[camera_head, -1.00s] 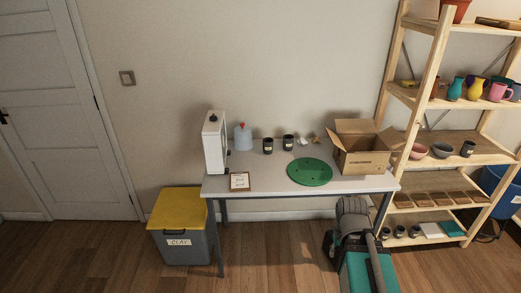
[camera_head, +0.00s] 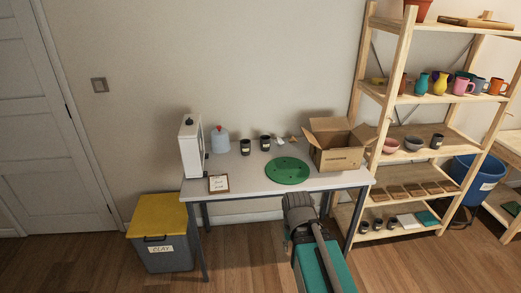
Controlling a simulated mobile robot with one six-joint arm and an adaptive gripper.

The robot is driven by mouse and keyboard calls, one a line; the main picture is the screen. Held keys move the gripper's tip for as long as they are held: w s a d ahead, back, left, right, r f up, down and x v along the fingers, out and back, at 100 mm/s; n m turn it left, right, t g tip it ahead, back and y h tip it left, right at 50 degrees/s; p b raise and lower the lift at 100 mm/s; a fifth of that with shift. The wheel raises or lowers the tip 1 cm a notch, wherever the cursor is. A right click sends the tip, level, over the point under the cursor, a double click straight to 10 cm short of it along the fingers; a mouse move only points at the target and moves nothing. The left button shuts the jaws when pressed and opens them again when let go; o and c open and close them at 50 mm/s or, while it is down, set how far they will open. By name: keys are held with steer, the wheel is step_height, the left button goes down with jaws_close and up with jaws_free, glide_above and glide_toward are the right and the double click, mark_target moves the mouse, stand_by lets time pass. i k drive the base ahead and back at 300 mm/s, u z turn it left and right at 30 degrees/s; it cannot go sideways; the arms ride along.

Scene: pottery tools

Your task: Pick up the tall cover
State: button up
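A tall white box-like thing with a small dark knob on top (camera_head: 191,147) stands upright at the left end of the table (camera_head: 230,178). It looks like the tall cover. Its front and one side show; its back is hidden. My gripper is not in view.
On the table are a pale jug (camera_head: 220,140), dark cups (camera_head: 245,147), a green disc (camera_head: 288,170), an open cardboard box (camera_head: 340,158) and a framed card (camera_head: 219,184). A yellow-lidded clay bin (camera_head: 162,217) stands left, wooden shelves (camera_head: 388,95) right. The floor between bin and door is clear.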

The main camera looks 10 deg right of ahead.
mark_target(220, 139)
steer(key=u, duration=0.1)
steer(key=i, duration=1)
steer(key=z, duration=0.05)
